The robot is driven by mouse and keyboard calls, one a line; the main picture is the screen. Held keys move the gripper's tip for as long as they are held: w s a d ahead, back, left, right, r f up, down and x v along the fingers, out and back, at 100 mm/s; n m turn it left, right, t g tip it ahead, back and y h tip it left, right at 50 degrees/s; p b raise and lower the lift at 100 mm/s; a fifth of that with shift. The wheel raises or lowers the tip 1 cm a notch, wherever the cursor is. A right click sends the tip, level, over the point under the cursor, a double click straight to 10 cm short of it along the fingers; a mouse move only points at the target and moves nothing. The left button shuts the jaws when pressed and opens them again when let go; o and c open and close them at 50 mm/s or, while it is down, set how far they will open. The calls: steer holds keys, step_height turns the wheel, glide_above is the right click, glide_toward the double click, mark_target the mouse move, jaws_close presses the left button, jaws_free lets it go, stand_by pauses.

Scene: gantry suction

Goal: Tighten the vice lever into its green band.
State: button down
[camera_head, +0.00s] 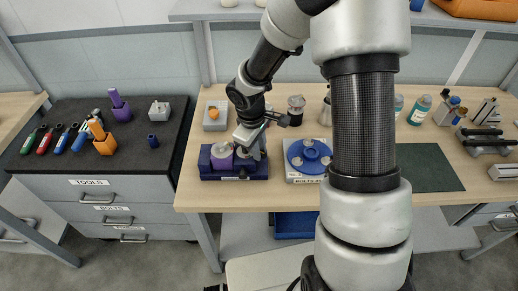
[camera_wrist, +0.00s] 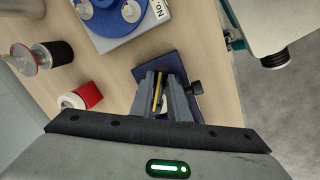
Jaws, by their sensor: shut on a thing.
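My gripper (camera_head: 247,150) reaches down over the right part of the vice. In the wrist view my gripper (camera_wrist: 163,92) is shut on a narrow yellowish piece (camera_wrist: 158,90), which looks like the vice lever. My fingers hide most of the lever. I cannot make out the green band.
A blue round fixture on a grey base (camera_head: 292,176) stands right of the vice. A grey tray with an orange piece (camera_head: 215,124) and a dark-lidded jar (camera_head: 296,108) are behind. A red-and-white cylinder (camera_wrist: 80,97) lies near my gripper in the wrist view.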

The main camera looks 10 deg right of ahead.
steer(key=shift+a+f+m+b, duration=0.15)
steer(key=shift+f+m+b, duration=0.2)
steer(key=shift+b, duration=0.35)
steer(key=shift+s+a+m+b, duration=0.25)
steer(key=shift+m+b, duration=0.3)
steer(key=shift+b, duration=0.15)
steer(key=shift+s+a+r+m+g+b, duration=0.15)
steer(key=shift+a+r+m+b, duration=0.1)
steer(key=shift+m, duration=0.25)
steer(key=shift+s+a+r+m+g+b, duration=0.15)
steer(key=shift+m+b, duration=0.1)
steer(key=shift+m, duration=0.25)
steer(key=c, duration=1.7)
jaws_free()
steer(key=shift+w, duration=0.1)
steer(key=a+r, duration=0.1)
steer(key=r, duration=0.4)
steer(key=s+a+r+p, duration=0.1)
steer(key=r, duration=0.5)
steer(key=a+r, duration=0.1)
steer(key=r, duration=0.5)
steer(key=shift+s, duration=0.3)
